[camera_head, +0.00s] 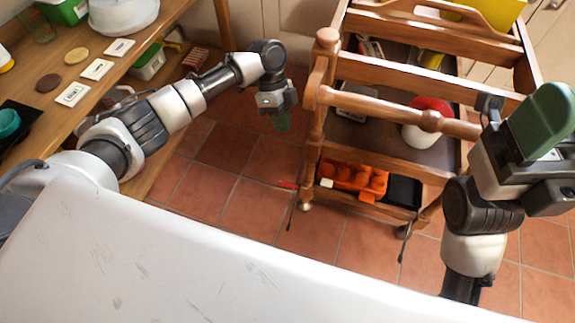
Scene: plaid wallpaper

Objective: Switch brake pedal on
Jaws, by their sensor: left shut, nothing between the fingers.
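A wooden trolley (345,98) stands on the tiled floor at the centre right. A small red piece (287,184), which looks like a brake pedal, sticks out to the left near its front left leg, low above the floor. Whether it is up or down is too small to tell. My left gripper (281,121), with green fingers, is shut and empty, pointing down. In the picture it is above the red piece and left of the trolley, apart from both. My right gripper (543,118) is at the right edge, in front of the trolley's right side; its finger gap is hidden.
The trolley carries an orange tray (352,177) low down, a red-topped pot (428,125) and a yellow bin (492,12). A wooden counter (118,91) with coasters and containers runs along the left. Tiled floor (225,190) is clear between counter and trolley.

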